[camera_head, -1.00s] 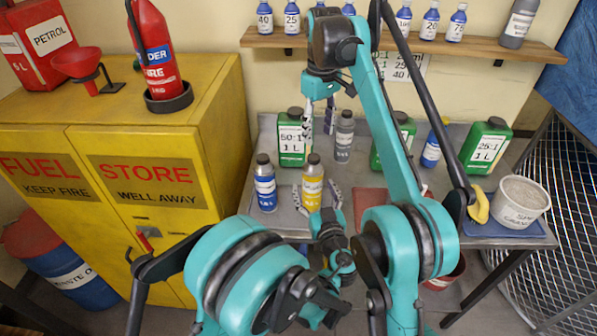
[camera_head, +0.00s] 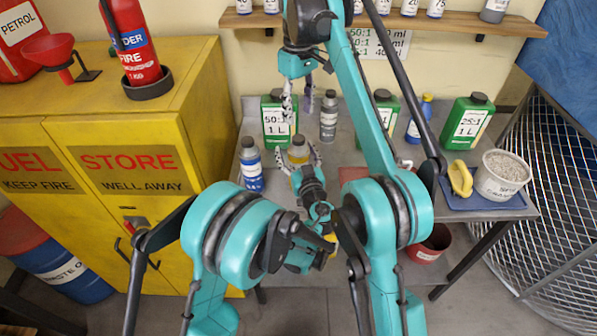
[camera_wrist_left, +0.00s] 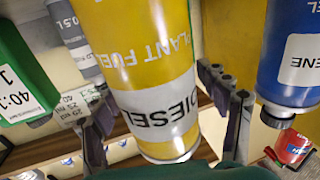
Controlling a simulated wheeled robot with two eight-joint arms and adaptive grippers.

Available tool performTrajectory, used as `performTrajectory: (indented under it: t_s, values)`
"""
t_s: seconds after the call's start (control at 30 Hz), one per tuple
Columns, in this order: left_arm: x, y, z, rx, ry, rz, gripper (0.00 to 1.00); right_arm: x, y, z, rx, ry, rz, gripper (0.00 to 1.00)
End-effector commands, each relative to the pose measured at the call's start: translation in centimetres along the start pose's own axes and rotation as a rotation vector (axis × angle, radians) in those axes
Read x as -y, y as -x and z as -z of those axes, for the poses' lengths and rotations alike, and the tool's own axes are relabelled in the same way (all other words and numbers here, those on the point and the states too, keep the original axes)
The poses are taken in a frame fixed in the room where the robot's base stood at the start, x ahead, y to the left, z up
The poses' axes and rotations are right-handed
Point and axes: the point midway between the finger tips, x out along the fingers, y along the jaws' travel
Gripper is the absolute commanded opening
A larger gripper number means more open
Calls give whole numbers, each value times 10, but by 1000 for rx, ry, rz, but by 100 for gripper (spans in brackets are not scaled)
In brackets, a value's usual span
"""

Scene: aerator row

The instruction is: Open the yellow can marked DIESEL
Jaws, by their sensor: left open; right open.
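The yellow can marked DIESEL (camera_wrist_left: 150,60) fills the middle of the left wrist view, its lettering upside down. In the head view the can (camera_head: 298,158) stands on the grey bench, its grey cap (camera_head: 299,142) on top. My left gripper (camera_head: 298,165) is open, with one finger at each side of the can; in the left wrist view its fingers also flank the can. I cannot tell whether they touch it. My right gripper (camera_head: 298,98) is open and empty, above and behind the can, pointing down. My left arm hides much of the can's lower part in the head view.
A blue bottle (camera_head: 251,165) stands close left of the can. Behind are a green 50:1 container (camera_head: 276,122) and a grey bottle (camera_head: 328,117). Other containers, a yellow-handled item (camera_head: 460,178) and a white tub (camera_head: 501,175) stand to the right. The shelf (camera_head: 480,28) hangs above.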

Motion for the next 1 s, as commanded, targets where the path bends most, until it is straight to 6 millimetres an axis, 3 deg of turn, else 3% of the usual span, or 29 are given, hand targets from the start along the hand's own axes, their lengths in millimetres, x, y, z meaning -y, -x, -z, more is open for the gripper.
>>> performTrajectory:
  t_s: [0.03, 0.3, 1.0]
  values:
    - [0, 0, 0, 0, 0, 0, 72, 0, 0, 0, 0, 0, 0, 48]
    - [0, 0, 0, 0, 0, 0, 1, 0, 0, 0, 0, 0, 0, 48]
    - [0, 0, 0, 0, 0, 0, 0, 0, 0, 0, 0, -26, 0, 48]
